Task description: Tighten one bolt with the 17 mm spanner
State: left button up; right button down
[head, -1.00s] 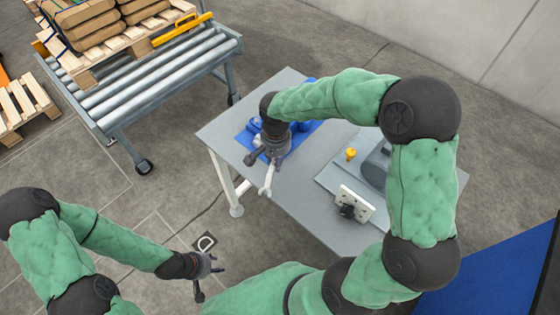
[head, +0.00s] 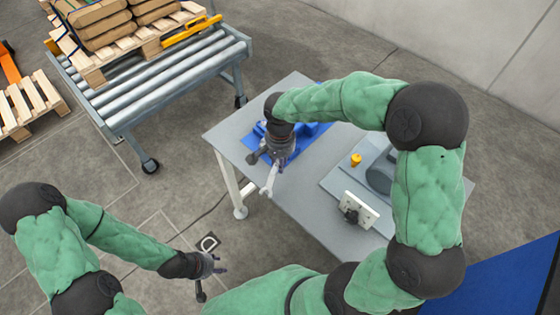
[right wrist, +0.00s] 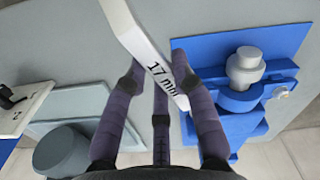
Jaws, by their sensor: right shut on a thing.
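My right gripper (head: 277,160) is over the left part of the grey table and is shut on a silver spanner (head: 270,179). In the right wrist view, the spanner (right wrist: 150,48) shows "17 mm" and passes between the fingers, one end cut off by the top edge. A grey bolt (right wrist: 246,64) stands in a blue fixture (right wrist: 236,122) to the right of the spanner, apart from it in that view. In the head view, the fixture is partly hidden by my right gripper. My left gripper (head: 211,270) is empty, fingers apart, off the table's front left side.
The grey table (head: 300,205) also carries a raised plate with a dark grey cylinder (head: 381,172), a yellow knob (head: 356,159) and a white panel with a black part (head: 360,212). A roller conveyor (head: 170,85) with a loaded pallet stands behind left.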

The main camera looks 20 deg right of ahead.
jog(key=shift+r+p, duration=0.8)
jog(key=shift+r, duration=0.4)
jog(key=shift+r+p, duration=1.95)
jog(key=shift+r, duration=0.55)
